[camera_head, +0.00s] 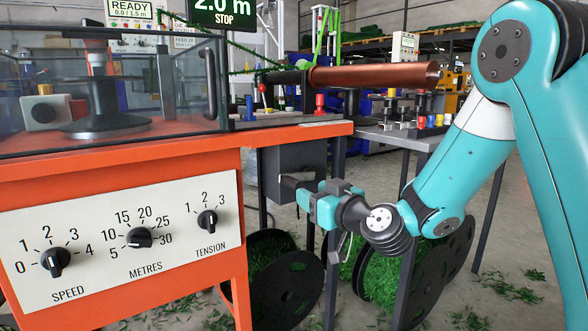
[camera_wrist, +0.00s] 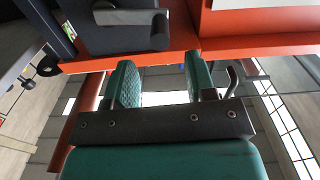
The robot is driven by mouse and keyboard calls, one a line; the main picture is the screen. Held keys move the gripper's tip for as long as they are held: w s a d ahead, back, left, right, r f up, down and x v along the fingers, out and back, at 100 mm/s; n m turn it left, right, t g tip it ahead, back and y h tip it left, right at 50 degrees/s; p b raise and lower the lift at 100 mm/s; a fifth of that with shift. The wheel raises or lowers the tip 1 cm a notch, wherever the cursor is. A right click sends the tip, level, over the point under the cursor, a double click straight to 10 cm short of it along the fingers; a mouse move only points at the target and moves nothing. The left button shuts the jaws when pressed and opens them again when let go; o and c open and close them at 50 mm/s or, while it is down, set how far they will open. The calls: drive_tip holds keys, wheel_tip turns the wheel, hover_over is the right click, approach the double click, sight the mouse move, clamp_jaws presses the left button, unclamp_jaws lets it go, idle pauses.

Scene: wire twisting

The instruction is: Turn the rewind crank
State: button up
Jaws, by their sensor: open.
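A dark grey box (camera_head: 300,150) hangs under the right end of the orange bench, beside a table leg. A dark crank handle (camera_head: 292,180) sticks out low on it, partly hidden by my gripper. My gripper (camera_head: 308,201) is at the box, close to the handle. In the wrist view my gripper (camera_wrist: 158,75) is open, with its two green padded fingers apart and nothing between them. Whether a finger touches the handle I cannot tell.
The orange bench (camera_head: 330,129) overhangs the box. Its front panel (camera_head: 125,240) bears SPEED, METRES and TENSION knobs. Black reels (camera_head: 285,290) with green material stand on the floor below. A copper-coloured tube (camera_head: 375,76) lies above the table at the back.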

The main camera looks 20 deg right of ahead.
sight(294, 183)
drive_tip(key=p+x, duration=0.2)
drive_tip(key=x, duration=0.6)
clamp_jaws()
